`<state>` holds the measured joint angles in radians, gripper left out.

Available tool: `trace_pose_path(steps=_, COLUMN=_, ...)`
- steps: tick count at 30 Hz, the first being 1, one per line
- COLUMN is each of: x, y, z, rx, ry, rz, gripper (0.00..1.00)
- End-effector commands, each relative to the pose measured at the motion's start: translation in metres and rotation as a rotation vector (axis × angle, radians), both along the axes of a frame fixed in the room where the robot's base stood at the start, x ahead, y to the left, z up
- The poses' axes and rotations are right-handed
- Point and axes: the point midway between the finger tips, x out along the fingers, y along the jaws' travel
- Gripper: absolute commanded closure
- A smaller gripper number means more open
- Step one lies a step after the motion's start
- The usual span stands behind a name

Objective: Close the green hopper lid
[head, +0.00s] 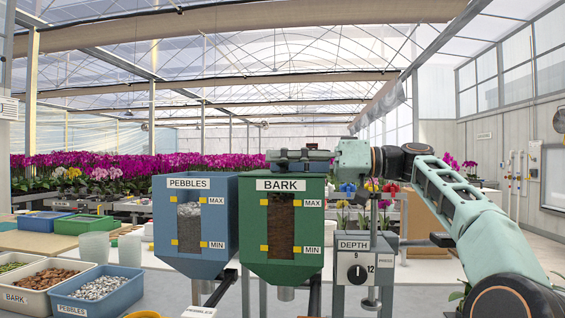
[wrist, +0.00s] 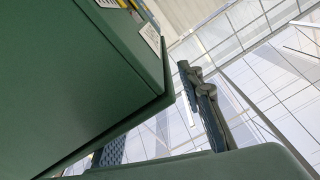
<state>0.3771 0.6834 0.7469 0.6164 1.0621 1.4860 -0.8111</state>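The green hopper (head: 284,268), labelled BARK, stands in the middle of the head view with dark bark behind its front window. My gripper (head: 275,155) is level, just above the hopper's top, pointing left. In the wrist view, the green hopper (wrist: 75,90) fills the left side, with a thin green rim along its edge. The gripper's two fingers (wrist: 158,125) stand apart near that rim, with nothing seen held between them. I cannot tell whether they touch it. The lid cannot be told apart clearly from the hopper's top, and its angle is unclear.
A blue PEBBLES hopper (head: 222,235) stands close at the left. A grey DEPTH dial box (head: 355,245) stands at the right. Bins of bark (head: 45,278) and pebbles (head: 98,290) sit lower left. Flowering orchids (head: 130,168) fill the background.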

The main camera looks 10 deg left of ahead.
Motion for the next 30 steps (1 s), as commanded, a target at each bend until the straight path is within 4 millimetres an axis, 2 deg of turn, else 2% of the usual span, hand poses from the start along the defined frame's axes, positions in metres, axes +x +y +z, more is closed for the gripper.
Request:
trace_pose_path(steps=5, x=0.003, y=-0.020, z=-0.004, rx=-0.005, ry=0.005, rz=-0.008, gripper=0.62)
trace_pose_path(steps=12, x=0.000, y=-0.061, z=-0.004, rx=-0.003, ry=0.005, rz=-0.006, gripper=0.62)
trace_pose_path(steps=15, x=-0.001, y=-0.071, z=-0.003, rx=-0.004, ry=0.003, rz=-0.004, gripper=0.62)
trace_pose_path(steps=30, x=-0.002, y=-0.080, z=-0.002, rx=-0.003, ry=0.005, rz=-0.003, gripper=0.62)
